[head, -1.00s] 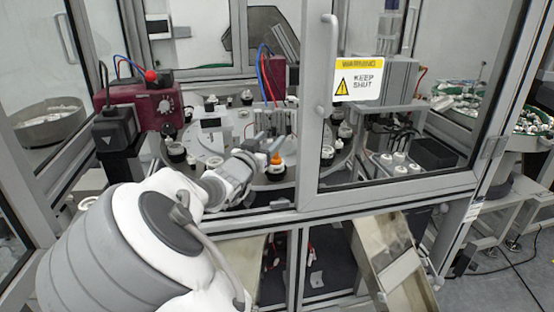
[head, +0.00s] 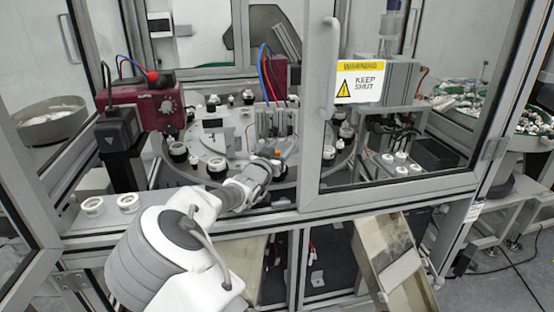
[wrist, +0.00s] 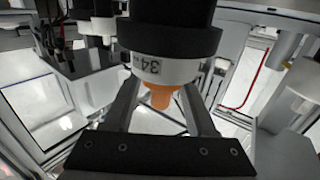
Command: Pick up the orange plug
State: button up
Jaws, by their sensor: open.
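The orange plug (head: 277,151) is mostly hidden behind my gripper (head: 270,163) in the head view; only a small orange patch shows. In the wrist view the orange plug (wrist: 161,98) projects from a white ring marked 34 (wrist: 165,68) on a black holder (wrist: 172,28). My gripper's two fingers (wrist: 160,88) are apart, one on each side of the plug. I see no clear contact between the fingers and the plug.
A round turntable (head: 210,172) carries several black-and-white holders around the plug. The door with a warning sign (head: 360,81) and its frame stand close on the right.

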grip_shut()
dwell(0.3)
